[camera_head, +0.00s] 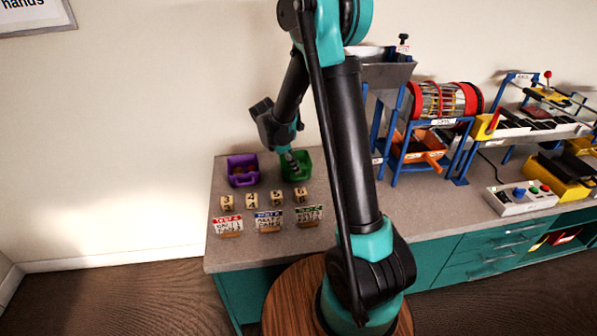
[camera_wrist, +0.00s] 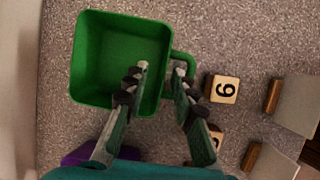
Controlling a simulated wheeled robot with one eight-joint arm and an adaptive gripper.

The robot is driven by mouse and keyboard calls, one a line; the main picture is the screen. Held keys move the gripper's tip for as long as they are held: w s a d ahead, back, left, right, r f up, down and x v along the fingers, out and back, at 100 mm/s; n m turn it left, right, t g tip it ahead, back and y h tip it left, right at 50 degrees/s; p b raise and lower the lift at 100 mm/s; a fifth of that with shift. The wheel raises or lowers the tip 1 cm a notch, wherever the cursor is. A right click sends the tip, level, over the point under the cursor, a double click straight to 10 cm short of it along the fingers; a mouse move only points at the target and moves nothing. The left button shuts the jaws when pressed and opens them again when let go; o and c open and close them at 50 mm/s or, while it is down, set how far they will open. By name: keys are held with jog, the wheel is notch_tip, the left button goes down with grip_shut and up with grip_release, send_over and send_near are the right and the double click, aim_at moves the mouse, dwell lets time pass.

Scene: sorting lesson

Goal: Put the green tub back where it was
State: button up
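The green tub (camera_head: 303,166) stands on the grey counter, right of the purple tub (camera_head: 242,160). In the wrist view the green tub (camera_wrist: 95,55) looks empty, with a loop handle (camera_wrist: 188,62) on its right side. My gripper (camera_head: 291,160) is at the green tub, pointing down. In the wrist view my gripper (camera_wrist: 161,68) has its fingers apart, one over the tub's inside and the other by the handle, with the tub's handle-side wall between them. I cannot tell whether either finger touches the tub.
Several numbered blocks (camera_head: 252,200) stand in a row before the tubs, with label cards (camera_head: 268,221) nearer the front edge. The purple tub holds small brownish things. Blue-framed machines (camera_head: 437,125) and a control box (camera_head: 520,199) fill the counter to the right.

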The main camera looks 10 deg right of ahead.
jog(key=w+v, duration=0.1)
jog(key=v, duration=0.6)
jog(key=s+d+m+t+y, duration=0.1)
jog(key=s+d+m, duration=0.1)
jog(key=s+m, duration=0.4)
jog(key=s+d+f+m+t+y, duration=0.1)
jog(key=s+d+m+y, duration=0.1)
jog(key=s+m, duration=0.4)
jog(key=s+d+f+m+t+y, duration=0.1)
jog(key=s+d+m, duration=0.3)
jog(key=s, duration=0.9)
jog(key=shift+d+m, duration=0.25)
jog(key=shift+m, duration=0.65)
